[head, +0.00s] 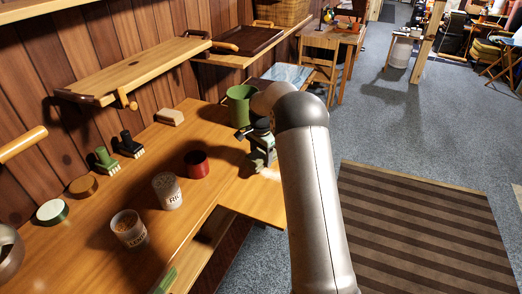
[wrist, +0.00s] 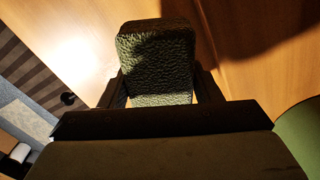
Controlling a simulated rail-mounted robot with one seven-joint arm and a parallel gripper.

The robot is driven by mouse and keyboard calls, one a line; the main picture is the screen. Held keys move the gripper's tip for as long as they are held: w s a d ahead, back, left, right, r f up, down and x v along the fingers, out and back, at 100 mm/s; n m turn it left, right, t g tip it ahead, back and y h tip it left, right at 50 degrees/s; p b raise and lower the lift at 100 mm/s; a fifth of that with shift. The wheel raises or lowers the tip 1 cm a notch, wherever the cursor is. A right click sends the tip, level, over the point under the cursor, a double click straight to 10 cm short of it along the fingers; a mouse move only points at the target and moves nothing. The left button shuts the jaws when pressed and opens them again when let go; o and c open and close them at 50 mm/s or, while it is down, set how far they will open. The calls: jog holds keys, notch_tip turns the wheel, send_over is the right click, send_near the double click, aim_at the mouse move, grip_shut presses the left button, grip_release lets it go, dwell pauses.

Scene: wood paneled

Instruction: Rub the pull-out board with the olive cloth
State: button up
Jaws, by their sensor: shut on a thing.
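The olive cloth (wrist: 156,60) is a folded, rough-textured pad in the wrist view. My gripper (wrist: 160,98) is shut on it, one finger on each side. In the head view my gripper (head: 262,152) is low over the inner part of the pull-out board (head: 257,203), a light wood panel sticking out from the counter's front. The board also shows in the wrist view (wrist: 75,35), left of the cloth, with a bright glare. The cloth is close to the wood; I cannot tell whether it touches. My arm hides part of the board in the head view.
A green pot (head: 240,105) stands just behind my gripper. A red bowl (head: 197,164), a jar (head: 167,190) and another jar (head: 129,229) stand on the counter (head: 90,240) to the left. Brushes and a wall shelf (head: 135,70) are behind. A striped rug (head: 415,230) lies right.

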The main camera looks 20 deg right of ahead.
notch_tip(320, 180, down, 4)
jog(key=shift+r+b, duration=0.15)
jog(key=shift+b, duration=0.7)
jog(key=shift+s+d+f, duration=0.1)
jog(key=shift+s+f, duration=0.05)
jog(key=shift+f, duration=0.05)
jog(key=shift+c, duration=0.3)
jog(key=shift+s+d+f, duration=0.1)
jog(key=shift+s+d, duration=0.5)
jog(key=shift+d, duration=0.05)
jog(key=shift+c, duration=0.4)
jog(key=shift+s+d+b, duration=0.4)
jog(key=shift+s+d, duration=2.45)
jog(key=shift+d, duration=0.05)
jog(key=shift+w+a+p, duration=0.55)
jog(key=shift+w+a, duration=3.05)
jog(key=shift+a, duration=0.1)
jog(key=shift+r+p, duration=2.05)
jog(key=shift+r, duration=2.15)
